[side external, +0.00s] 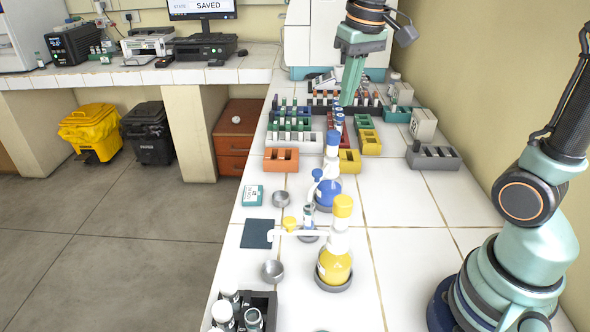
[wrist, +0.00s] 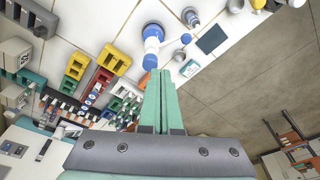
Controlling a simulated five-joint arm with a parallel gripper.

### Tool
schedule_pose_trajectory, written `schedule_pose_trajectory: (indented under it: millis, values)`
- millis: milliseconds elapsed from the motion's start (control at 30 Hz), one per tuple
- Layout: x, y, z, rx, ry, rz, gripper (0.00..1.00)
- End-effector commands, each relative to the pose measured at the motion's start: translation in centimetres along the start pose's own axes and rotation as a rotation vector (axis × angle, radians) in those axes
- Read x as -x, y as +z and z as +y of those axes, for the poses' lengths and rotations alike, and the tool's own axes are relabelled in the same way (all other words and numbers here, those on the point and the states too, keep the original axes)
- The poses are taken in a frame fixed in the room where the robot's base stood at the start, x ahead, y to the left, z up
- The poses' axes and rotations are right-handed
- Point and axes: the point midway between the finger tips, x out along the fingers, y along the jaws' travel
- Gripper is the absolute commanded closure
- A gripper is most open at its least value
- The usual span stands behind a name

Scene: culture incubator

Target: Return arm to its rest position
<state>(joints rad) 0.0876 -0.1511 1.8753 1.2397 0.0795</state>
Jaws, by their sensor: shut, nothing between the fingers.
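My gripper (side external: 352,82) hangs from my arm above the far part of the white tiled bench (side external: 400,250), over the cluster of racks. Its teal fingers are pressed together and hold nothing. In the wrist view my gripper (wrist: 160,85) points up the picture, its closed tips just below the blue-capped bottle (wrist: 153,38). I cannot tell the exact height above the racks.
Yellow-capped (side external: 336,262) and blue-capped bottles stand mid-bench. An orange rack (side external: 281,160), yellow racks (side external: 349,162) and a grey rack (side external: 434,158) crowd the far half. A dark tray with vials (side external: 264,308) is at the front. A wall (side external: 490,80) bounds the right side.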

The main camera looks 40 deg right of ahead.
Motion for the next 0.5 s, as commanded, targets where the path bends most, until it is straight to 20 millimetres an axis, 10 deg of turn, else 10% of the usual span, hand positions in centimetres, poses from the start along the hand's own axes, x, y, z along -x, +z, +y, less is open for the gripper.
schedule_pose_trajectory:
  millis: [500]
  values:
    - [-2.0, 8.4, -1.7, 0.153, -0.039, 0.296, 1.0]
